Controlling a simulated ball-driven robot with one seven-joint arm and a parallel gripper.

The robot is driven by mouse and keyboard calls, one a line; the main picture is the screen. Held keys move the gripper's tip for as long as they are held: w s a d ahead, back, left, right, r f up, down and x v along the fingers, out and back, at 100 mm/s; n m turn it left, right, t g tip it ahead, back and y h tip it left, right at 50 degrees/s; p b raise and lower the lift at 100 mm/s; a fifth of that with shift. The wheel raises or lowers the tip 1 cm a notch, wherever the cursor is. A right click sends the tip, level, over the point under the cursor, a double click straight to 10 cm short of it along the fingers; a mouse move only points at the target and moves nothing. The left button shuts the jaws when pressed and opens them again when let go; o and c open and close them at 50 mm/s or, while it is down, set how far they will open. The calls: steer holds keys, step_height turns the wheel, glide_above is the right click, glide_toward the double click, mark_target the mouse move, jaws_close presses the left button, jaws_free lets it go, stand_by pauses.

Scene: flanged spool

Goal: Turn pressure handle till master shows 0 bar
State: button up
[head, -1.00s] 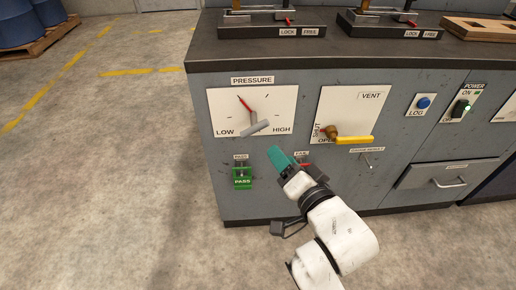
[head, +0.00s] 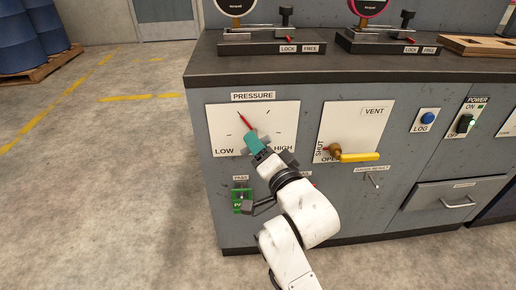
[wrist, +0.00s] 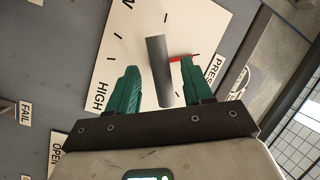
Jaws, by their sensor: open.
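The pressure handle is a grey bar on the white PRESSURE plate (head: 225,118), which runs from LOW to HIGH. In the wrist view the grey bar (wrist: 160,70) stands between the two teal fingers of my gripper (wrist: 157,92), apart from both as far as I can tell. A red pointer (head: 245,122) on the plate points up and left, toward the upper left marks. My gripper (head: 253,143) is open at the plate and hides most of the handle in the head view. Gauges (head: 237,5) on the bench top are cut off, so no pressure reading shows.
A VENT plate with a yellow lever (head: 360,157) is to the right, the lever level toward the right. A green PASS box (head: 240,200) is below the plate, partly behind my arm. A blue LOG button (head: 428,117) and POWER switch (head: 465,123) are further right.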

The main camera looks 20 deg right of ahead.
steer(key=shift+w, duration=0.5)
jaws_close()
